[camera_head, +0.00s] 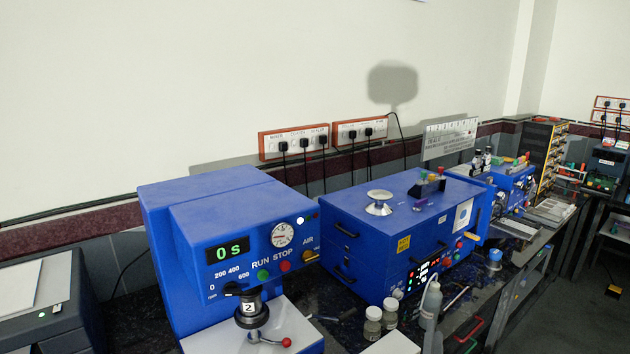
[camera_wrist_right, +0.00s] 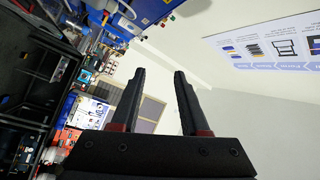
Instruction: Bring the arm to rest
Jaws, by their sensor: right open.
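My right gripper (camera_wrist_right: 161,72) shows in the right wrist view, with its two dark fingers apart and nothing between them. Behind the fingers are a pale wall and, to the left, shelves and equipment seen at a steep tilt. The fingers touch nothing that I can see. I cannot make out either gripper in the head view, and my left gripper is in neither view.
A blue machine (camera_head: 214,218) reading "0 s" stands on the dark bench. Right of it is a blue box-shaped unit (camera_head: 352,222) with glass jars (camera_head: 372,325) and a grey bottle (camera_head: 430,305) in front. A grey device (camera_head: 45,318) is at left. A poster (camera_wrist_right: 270,47) hangs in the wrist view.

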